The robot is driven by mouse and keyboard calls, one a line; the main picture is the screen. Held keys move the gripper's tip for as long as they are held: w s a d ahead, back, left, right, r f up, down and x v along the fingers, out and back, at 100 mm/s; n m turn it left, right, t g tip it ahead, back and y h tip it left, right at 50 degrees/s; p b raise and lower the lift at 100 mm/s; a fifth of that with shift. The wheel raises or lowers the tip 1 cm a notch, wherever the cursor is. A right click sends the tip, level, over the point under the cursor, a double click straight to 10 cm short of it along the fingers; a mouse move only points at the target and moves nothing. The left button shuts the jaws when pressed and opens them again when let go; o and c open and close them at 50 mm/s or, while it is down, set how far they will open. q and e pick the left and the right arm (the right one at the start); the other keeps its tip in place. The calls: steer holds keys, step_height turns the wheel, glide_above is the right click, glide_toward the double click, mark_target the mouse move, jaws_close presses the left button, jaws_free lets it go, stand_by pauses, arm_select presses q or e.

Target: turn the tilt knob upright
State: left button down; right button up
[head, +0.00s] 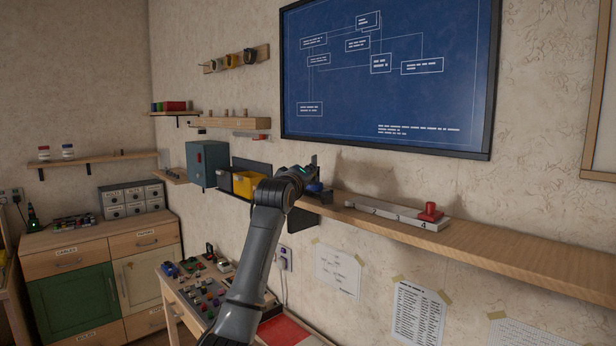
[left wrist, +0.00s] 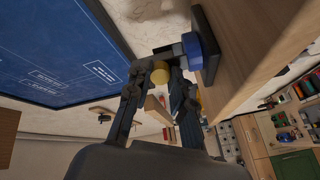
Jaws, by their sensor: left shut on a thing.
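The tilt knob appears as a round blue part (head: 315,187) at the left end of the long wooden shelf, partly hidden by my left gripper (head: 306,171). In the left wrist view the blue part (left wrist: 193,46) sits against a dark plate, with a dark bar and a yellow round piece (left wrist: 160,73) beside it. My left gripper (left wrist: 158,84) is shut around this dark and yellow part. The fingers hide much of the grip, and I cannot tell the knob's exact tilt. My right gripper is not in view.
The long shelf (head: 520,255) carries a numbered strip with a red knob (head: 430,212). A yellow bin (head: 247,184) and a teal box (head: 206,164) are on the wall to the left. A blue board (head: 390,75) hangs above. A cluttered bench (head: 180,300) stands below.

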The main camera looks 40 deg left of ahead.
arm_select(q)
steer(key=c, duration=1.2)
jaws_free()
steer(key=shift+o, duration=0.2)
steer(key=v, duration=1.2)
steer(key=shift+f, duration=0.1)
